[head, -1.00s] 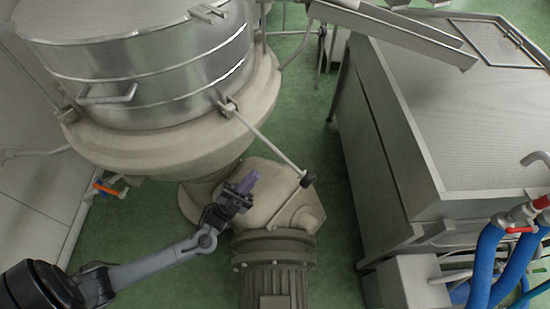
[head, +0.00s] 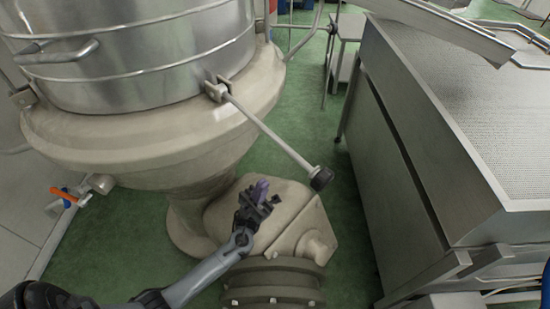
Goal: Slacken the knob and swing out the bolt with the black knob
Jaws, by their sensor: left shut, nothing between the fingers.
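The bolt (head: 268,132) is a long metal rod that sticks out from a bracket (head: 217,90) on the rim of the steel vessel (head: 130,60). It slants down to the right and ends in a black knob (head: 321,178). My left gripper (head: 262,188) is shut and empty, with purple fingertips. In the picture it is below the rod and to the left of the knob, apart from both. My right gripper is not in view.
A beige gear housing and motor (head: 270,283) lie below my left gripper. A large steel tank with a perforated top (head: 440,150) stands at the right. An orange-handled valve (head: 65,194) is at the left. Green floor (head: 345,235) shows between housing and tank.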

